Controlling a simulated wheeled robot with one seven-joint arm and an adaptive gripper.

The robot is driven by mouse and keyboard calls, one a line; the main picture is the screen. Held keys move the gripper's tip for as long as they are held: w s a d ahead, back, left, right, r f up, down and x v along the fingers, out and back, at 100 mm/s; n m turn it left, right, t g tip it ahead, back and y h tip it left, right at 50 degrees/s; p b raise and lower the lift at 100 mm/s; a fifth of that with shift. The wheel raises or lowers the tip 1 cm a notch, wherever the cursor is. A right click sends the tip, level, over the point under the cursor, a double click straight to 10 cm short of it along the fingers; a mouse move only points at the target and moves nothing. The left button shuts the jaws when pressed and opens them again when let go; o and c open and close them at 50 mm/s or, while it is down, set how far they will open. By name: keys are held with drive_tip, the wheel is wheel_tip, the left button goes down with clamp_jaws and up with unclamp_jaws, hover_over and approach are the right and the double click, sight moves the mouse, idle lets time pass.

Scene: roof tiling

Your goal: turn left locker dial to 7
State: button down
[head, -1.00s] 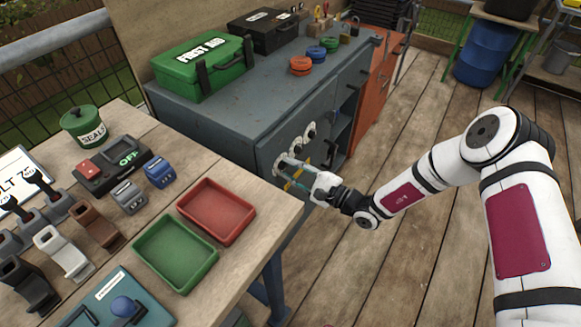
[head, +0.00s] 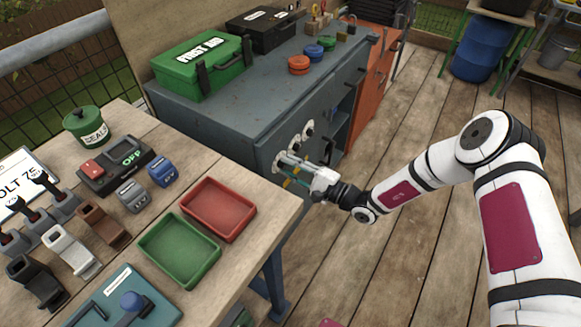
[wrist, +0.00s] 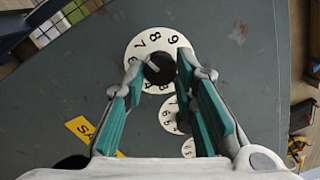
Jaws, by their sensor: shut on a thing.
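The left locker dial (head: 281,162) is a white disc on the side of the grey cabinet. In the wrist view this dial (wrist: 138,48) shows black numbers, with 7, 8 and 9 readable along its upper rim. Its black knob (wrist: 160,70) has a pale mark pointing up and left, near the 6–7 side; the exact number is hard to tell. My gripper (head: 287,170) reaches the dial from the right, and its green-padded fingers (wrist: 158,66) are shut on the knob. The fingers hide the right part of the dial.
Two more dials (head: 294,142) (wrist: 172,115) sit beside it in a row. The grey cabinet (head: 230,115) carries a green first aid box (head: 200,68). A workbench (head: 262,207) with red and green trays stands close on the left. Open plank floor lies to the right.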

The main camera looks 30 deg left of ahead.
drive_tip(key=c, duration=1.3)
unclamp_jaws()
drive_tip(key=d, duration=1.2)
drive_tip(key=shift+s+f, duration=0.3)
drive_tip(key=shift+s, duration=0.05)
